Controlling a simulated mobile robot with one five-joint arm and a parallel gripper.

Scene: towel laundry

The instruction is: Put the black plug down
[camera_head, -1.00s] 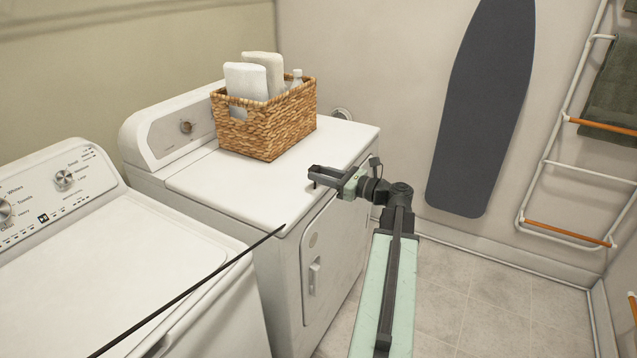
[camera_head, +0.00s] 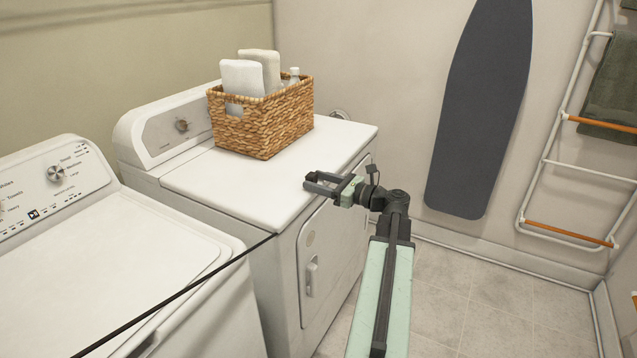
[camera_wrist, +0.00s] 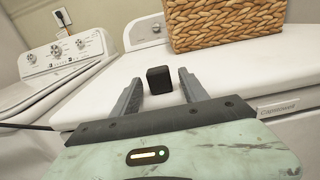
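The black plug (camera_wrist: 159,80) is a small dark block in the wrist view. It is between the two fingertips of my gripper (camera_wrist: 160,84), with a visible gap on each side. The white dryer top (camera_wrist: 225,75) is behind and around it; whether the plug touches that top is hard to tell. In the head view my gripper (camera_head: 325,184) is open over the front edge of the dryer top (camera_head: 240,190). The plug cannot be made out clearly there.
A wicker basket (camera_head: 262,127) with white items stands at the back of the dryer. A washer (camera_head: 110,265) stands to the left, with a thin black line (camera_head: 180,293) across it. An ironing board (camera_head: 480,110) and a rack (camera_head: 567,115) are on the right.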

